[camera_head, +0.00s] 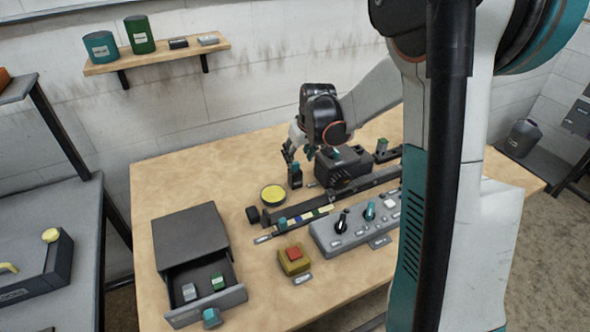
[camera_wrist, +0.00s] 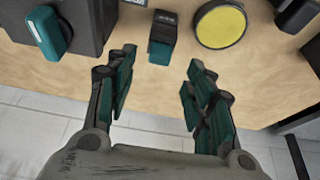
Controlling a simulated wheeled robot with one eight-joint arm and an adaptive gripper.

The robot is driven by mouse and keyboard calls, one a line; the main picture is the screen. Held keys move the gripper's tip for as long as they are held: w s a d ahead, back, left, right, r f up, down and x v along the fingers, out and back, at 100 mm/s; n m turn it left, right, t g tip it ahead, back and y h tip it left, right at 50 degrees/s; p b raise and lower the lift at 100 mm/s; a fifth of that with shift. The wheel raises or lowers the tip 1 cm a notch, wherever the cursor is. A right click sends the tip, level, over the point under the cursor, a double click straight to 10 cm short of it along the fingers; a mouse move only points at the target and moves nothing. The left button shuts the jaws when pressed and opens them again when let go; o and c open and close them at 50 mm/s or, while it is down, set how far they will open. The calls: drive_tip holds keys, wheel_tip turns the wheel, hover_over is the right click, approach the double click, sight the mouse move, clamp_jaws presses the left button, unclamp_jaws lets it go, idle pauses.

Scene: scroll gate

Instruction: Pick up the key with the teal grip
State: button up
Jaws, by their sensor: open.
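A small dark block with a teal end (camera_wrist: 162,38) stands on the wooden table, ahead of and between my fingers in the wrist view. In the head view it is the small labelled dark block with a teal top (camera_head: 294,176). A second teal grip (camera_wrist: 48,32) sits on a dark box at the left of the wrist view; in the head view this grip (camera_head: 336,153) is on the box's top. I cannot tell for sure which one is the key. My gripper (camera_wrist: 160,76) is open and empty, apart from both. It also shows in the head view (camera_head: 291,153).
A yellow-topped disc (camera_wrist: 221,25) is right of the block. The dark box (camera_head: 352,172) is close to my gripper. A control panel (camera_head: 350,237), red button (camera_head: 293,254) and open drawer (camera_head: 205,303) are nearer the front. The table's left back area is clear.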

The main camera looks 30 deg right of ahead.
sight(295, 163)
drive_tip(key=shift+b+x, duration=1.1)
drive_tip(key=shift+x, duration=1.6)
drive_tip(key=shift+c, duration=0.5)
drive_tip(key=c, duration=1)
